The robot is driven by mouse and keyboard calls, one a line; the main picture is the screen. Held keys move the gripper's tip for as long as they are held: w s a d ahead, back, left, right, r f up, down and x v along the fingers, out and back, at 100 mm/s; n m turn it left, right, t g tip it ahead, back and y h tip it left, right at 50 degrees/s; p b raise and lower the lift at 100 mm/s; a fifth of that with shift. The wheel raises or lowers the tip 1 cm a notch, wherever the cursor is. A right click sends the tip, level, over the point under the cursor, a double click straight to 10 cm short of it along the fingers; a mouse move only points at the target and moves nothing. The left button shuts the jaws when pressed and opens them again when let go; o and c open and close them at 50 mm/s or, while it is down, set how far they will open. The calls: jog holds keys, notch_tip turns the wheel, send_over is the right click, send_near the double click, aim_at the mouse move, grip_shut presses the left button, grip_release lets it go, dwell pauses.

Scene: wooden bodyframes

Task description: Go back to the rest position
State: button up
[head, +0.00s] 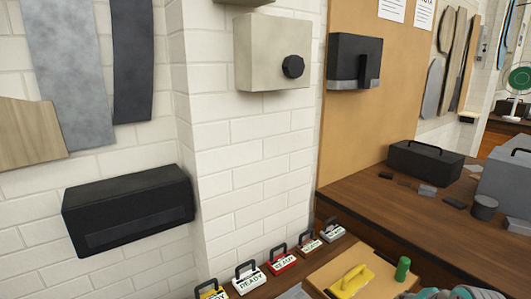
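My gripper's fingers do not show in the head view. Grey and teal rounded parts, probably links of my arm, show at the bottom edge, right of centre, cut off by the frame. I cannot see whether anything is held.
Several small cases marked READY (251,283) line the wall's foot. A tan board (322,277) holds a yellow tool (351,281) and green cylinder (402,268). Right, a wooden bench (380,204) bears a black toolbox (425,161). Wall boxes, one black (128,210), stick out left and centre.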

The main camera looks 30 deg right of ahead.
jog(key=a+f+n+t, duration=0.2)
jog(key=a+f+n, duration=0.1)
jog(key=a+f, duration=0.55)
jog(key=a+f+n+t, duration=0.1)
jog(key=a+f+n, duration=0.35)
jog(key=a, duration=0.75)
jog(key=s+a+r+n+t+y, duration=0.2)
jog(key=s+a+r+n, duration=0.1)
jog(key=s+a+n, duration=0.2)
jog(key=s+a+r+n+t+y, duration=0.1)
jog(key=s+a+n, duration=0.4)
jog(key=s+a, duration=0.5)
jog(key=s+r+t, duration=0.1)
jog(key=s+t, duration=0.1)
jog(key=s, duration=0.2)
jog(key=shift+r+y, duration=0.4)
